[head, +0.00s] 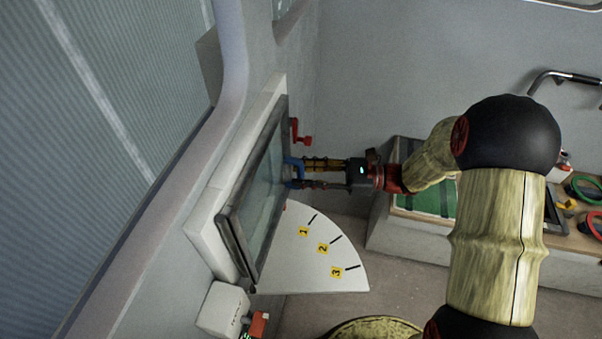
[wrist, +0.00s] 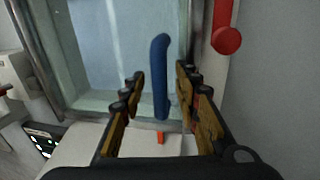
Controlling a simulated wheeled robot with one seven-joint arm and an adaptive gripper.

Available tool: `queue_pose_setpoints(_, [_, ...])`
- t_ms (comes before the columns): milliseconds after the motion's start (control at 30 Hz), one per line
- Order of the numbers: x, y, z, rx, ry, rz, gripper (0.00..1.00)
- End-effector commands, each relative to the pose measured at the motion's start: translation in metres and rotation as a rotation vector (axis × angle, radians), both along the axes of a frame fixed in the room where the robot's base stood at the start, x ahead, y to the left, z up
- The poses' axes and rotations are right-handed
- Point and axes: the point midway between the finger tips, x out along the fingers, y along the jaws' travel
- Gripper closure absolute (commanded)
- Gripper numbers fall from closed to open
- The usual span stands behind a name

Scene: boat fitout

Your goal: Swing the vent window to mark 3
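The vent window (head: 262,190) is a dark-framed glass pane in a white surround on the left wall, lying close to that surround. Its blue handle (head: 293,164) projects toward my gripper (head: 299,173). In the wrist view the handle (wrist: 160,80) stands between my two spread fingers, with a visible gap on each side. My gripper is open around the handle and not clamped on it. A white quadrant plate (head: 300,265) below carries yellow labels 1 (head: 304,231), 2 (head: 322,249) and mark 3 (head: 337,272). A small red pointer (wrist: 160,137) shows below the handle, on the wall side of mark 1.
A red latch (head: 301,133) sits at the window's far edge; it also shows in the wrist view (wrist: 227,38). A white box (head: 222,309) is on the wall at the near end. A bench (head: 420,228) stands to the right. The space above the quadrant is clear.

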Motion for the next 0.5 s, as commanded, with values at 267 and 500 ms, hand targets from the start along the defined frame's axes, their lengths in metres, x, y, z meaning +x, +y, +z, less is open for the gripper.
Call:
queue_pose_setpoints(267, [0.0012, 0.0092, -0.0002, -0.001, 0.000, -0.001, 0.68])
queue_pose_setpoints(500, [0.0012, 0.0089, -0.0003, -0.001, 0.000, -0.001, 0.74])
